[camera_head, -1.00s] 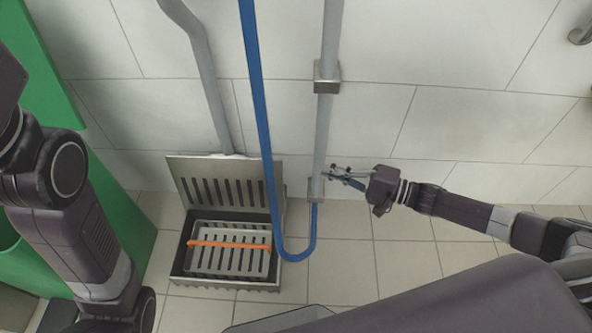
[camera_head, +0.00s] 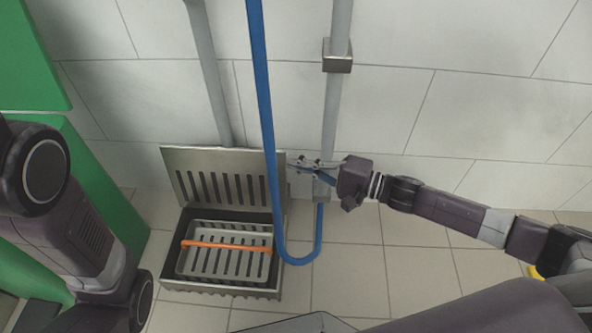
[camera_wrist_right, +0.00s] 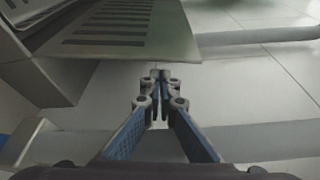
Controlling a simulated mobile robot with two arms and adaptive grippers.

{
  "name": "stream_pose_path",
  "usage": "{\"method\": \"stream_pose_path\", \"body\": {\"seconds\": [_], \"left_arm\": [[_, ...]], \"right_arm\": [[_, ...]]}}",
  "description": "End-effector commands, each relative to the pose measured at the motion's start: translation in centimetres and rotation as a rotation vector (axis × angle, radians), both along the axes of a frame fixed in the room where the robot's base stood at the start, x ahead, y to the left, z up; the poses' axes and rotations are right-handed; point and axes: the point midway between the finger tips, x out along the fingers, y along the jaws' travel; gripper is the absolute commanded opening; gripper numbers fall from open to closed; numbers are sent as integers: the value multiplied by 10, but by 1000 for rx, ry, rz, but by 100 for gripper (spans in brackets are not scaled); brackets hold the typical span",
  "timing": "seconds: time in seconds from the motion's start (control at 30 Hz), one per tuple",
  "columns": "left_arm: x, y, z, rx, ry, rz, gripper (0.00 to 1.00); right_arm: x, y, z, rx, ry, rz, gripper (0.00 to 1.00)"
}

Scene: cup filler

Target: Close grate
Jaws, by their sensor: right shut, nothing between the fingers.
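The metal grate (camera_head: 243,187) is a slotted lid standing open, leaning up near the wall at the back of a floor drain box (camera_head: 262,293). Inside the box sits a slotted tray (camera_head: 215,264) with an orange handle (camera_head: 215,245). My right gripper (camera_head: 293,164) is shut and empty, near the grate's right edge, beside the blue hose. In the right wrist view my shut fingers (camera_wrist_right: 159,76) point toward the slotted grate (camera_wrist_right: 110,30), just below its edge in the picture. I cannot tell whether they touch it. The left arm shows at the left, but its gripper is out of view.
A blue hose (camera_head: 265,110) hangs in front of the grate's right side and loops near the floor. Grey pipes (camera_head: 334,110) run down the wall. A green cabinet (camera_head: 110,190) stands at the left. The tiled floor (camera_head: 420,275) to the right is clear.

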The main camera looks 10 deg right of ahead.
Motion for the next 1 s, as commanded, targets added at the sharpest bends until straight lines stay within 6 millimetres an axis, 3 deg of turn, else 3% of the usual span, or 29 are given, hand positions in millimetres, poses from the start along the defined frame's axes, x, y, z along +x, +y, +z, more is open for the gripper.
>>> {"method": "stream_pose_path", "body": {"seconds": [0.63,1.0], "left_arm": [[0,0,-6,0,-1,0,40],[0,0,16,0,0,0,40]], "right_arm": [[-10,3,3,-1,-3,0,0],[-32,10,9,-37,-121,0,0]]}}
